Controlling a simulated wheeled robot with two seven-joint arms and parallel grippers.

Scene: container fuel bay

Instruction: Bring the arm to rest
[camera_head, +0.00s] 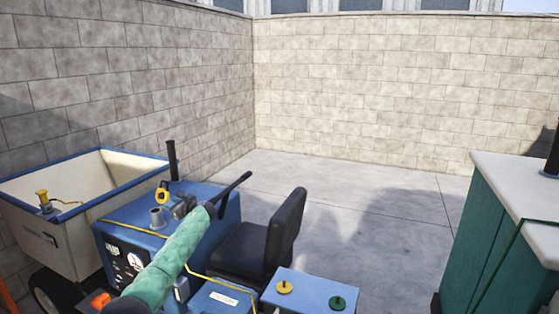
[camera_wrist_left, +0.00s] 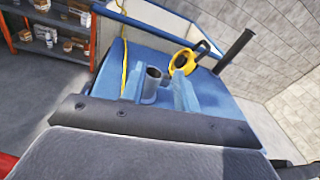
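My left arm, in a green sleeve (camera_head: 165,268), reaches in from the lower left of the head view over a blue vehicle (camera_head: 130,212). Its gripper (camera_head: 183,207) is above the vehicle's top, near a grey filler neck (camera_head: 157,217). In the left wrist view the two fingers of the gripper (camera_wrist_left: 157,92) stand apart. The open neck (camera_wrist_left: 152,76) shows between them, and nothing is visibly held. A yellow ring-shaped part (camera_head: 162,194) is just behind the neck; it also shows in the left wrist view (camera_wrist_left: 182,61). My right gripper is not in view.
A cream bin (camera_head: 55,240) stands at left, and a green cabinet (camera_head: 490,235) at right. Shelves (camera_wrist_left: 50,38) show in the wrist view.

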